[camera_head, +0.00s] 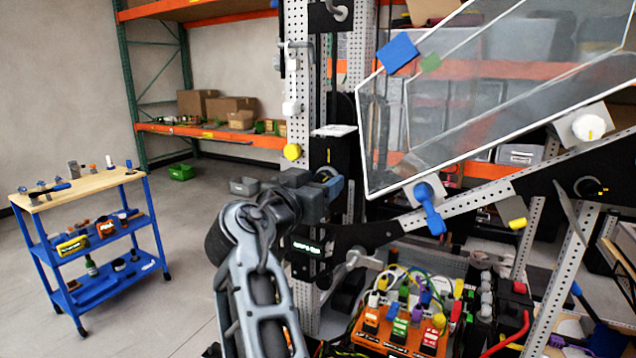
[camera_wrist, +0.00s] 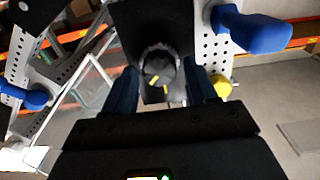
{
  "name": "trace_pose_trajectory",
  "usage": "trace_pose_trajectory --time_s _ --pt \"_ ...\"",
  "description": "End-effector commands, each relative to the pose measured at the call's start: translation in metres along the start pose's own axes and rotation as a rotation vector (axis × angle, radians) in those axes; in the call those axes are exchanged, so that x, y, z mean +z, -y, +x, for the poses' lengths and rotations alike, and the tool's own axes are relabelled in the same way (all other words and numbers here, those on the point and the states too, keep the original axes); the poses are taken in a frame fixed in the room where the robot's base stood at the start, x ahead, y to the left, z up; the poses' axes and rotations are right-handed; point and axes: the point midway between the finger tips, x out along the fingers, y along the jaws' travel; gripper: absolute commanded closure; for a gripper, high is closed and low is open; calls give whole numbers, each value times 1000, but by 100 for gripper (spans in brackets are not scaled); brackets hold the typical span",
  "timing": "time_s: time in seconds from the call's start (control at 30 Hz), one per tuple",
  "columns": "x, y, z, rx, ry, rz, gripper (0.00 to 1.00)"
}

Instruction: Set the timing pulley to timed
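The timing pulley (camera_wrist: 158,74) shows in the wrist view as a small round grey wheel on a black plate (camera_wrist: 152,22). Two short yellow marks show there, one on its face and one near its lower rim; they do not look lined up. My gripper (camera_wrist: 160,82) is open, with one dark blue finger to each side of the pulley. A gap shows on both sides, and I cannot tell any contact. In the head view my gripper (camera_head: 332,184) is at the black plate (camera_head: 333,153) on the perforated post, and it mostly hides the pulley.
A blue handle (camera_wrist: 252,30) and a yellow knob (camera_wrist: 221,85) sit close to the right finger in the wrist view. A clear framed panel (camera_head: 480,100) slants at the right. An orange box with cables (camera_head: 385,340) stands below. A blue cart (camera_head: 90,240) stands left, with open floor between.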

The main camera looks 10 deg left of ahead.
Motion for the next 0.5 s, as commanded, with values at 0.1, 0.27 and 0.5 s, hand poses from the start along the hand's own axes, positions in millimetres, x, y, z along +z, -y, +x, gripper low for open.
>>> trace_pose_trajectory --time_s 0.1,0.27,0.5 --pt "0 0 0 0 0 0 55" --pt "0 0 0 0 0 0 70" --pt "0 0 0 0 0 0 91"
